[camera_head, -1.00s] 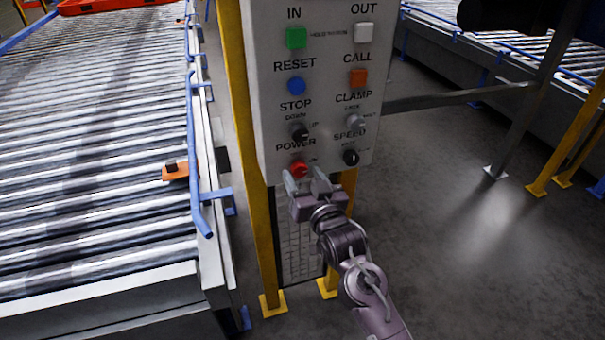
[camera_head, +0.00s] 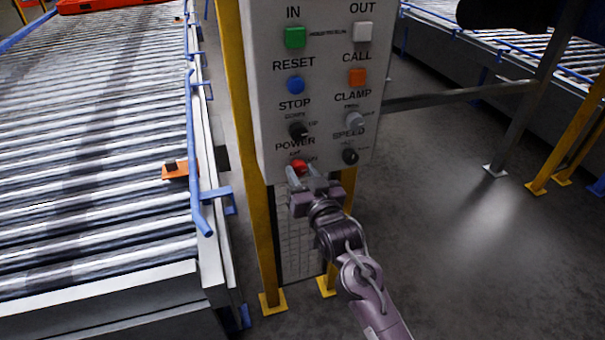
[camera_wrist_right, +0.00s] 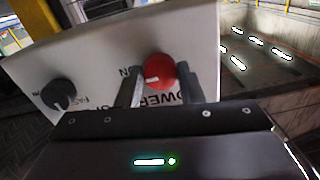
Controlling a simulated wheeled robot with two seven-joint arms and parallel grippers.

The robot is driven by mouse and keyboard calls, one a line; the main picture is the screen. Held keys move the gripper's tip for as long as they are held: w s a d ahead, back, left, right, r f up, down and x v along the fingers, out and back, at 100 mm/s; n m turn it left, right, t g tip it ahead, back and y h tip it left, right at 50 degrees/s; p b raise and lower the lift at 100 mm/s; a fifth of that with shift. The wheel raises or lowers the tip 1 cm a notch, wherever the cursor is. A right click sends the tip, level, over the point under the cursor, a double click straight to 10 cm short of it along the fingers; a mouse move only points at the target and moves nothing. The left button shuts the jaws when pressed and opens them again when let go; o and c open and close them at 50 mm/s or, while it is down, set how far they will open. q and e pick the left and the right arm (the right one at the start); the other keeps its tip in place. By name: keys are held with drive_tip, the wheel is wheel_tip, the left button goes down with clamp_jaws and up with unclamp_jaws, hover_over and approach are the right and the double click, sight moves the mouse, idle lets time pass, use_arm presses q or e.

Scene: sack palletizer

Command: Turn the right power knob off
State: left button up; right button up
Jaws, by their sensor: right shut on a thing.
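The red POWER knob (camera_head: 299,165) is at the bottom left of a grey control panel (camera_head: 325,100) in the head view. It also shows in the right wrist view as a round red knob (camera_wrist_right: 160,70) with a short white mark at its left side. My right gripper (camera_head: 302,175) is at the knob from below, one finger on each side, shut on it. The fingertips partly cover the knob's lettering. My left gripper is not in view.
A roller conveyor (camera_head: 100,150) stands at left.

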drive_tip(key=n+p, duration=0.2)
drive_tip(key=n, duration=0.2)
drive_tip(key=shift+r, duration=0.15)
drive_tip(key=n+p, duration=0.2)
drive_tip(key=n, duration=0.2)
drive_tip(key=shift+p, duration=0.3)
drive_tip(key=n+p, duration=0.2)
drive_tip(key=n, duration=0.3)
drive_tip(key=shift+n, duration=0.3)
drive_tip(key=shift+n+h+p, duration=0.4)
drive_tip(key=shift+n+p, duration=0.15)
drive_tip(key=shift+n, duration=1.25)
drive_tip(key=o, duration=1)
